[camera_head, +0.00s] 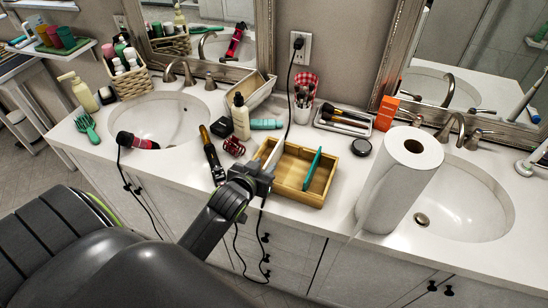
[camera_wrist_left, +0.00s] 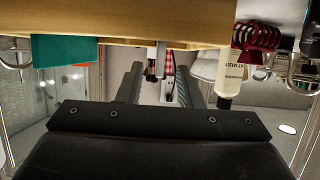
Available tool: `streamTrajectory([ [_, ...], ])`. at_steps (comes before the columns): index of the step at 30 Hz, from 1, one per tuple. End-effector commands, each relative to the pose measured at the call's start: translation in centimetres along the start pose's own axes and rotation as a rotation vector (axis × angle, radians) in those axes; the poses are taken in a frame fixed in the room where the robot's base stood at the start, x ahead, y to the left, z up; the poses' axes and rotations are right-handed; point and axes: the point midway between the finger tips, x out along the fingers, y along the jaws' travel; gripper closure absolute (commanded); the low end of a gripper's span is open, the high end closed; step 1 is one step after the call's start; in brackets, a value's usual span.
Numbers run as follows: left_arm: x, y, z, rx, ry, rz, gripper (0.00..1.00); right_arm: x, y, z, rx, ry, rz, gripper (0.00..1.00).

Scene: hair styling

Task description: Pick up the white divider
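A thin white divider (camera_head: 273,153) stands on edge at the left end of the wooden box (camera_head: 300,196), directly beyond my gripper. My left gripper (camera_head: 262,168) is at the box's left front corner and hides the divider's lower part. In the left wrist view, the gripper's two fingers (camera_wrist_left: 160,72) are apart, with a narrow pale upright strip, likely the divider (camera_wrist_left: 161,54), between them near the wooden edge (camera_wrist_left: 110,28). I cannot tell whether either finger touches it. My right gripper is not in view.
A teal item (camera_head: 313,168) leans in the box. A paper towel roll (camera_head: 400,180) stands to the right. Cords hang over the counter's front.

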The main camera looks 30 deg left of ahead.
Motion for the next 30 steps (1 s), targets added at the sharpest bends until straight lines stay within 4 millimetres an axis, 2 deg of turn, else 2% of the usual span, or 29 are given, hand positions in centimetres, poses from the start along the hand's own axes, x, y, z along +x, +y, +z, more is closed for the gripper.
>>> streamTrajectory([
  [5, 0.8, 0.0, -0.3, 0.001, -0.001, -0.001, 0.67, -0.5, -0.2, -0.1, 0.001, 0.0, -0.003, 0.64],
  [11, 3.2, 0.1, -0.8, 0.002, -0.001, -0.001, 0.67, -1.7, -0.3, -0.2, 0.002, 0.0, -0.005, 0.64],
  [15, 4.7, 0.1, -0.6, 0.001, -0.002, 0.0, 0.67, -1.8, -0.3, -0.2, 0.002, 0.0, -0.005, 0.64],
  [26, 5.3, 0.1, -0.5, 0.001, -0.001, 0.0, 0.67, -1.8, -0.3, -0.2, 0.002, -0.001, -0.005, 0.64],
  [30, 5.3, 0.1, -0.5, 0.001, -0.001, 0.0, 0.83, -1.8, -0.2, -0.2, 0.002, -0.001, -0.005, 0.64],
])
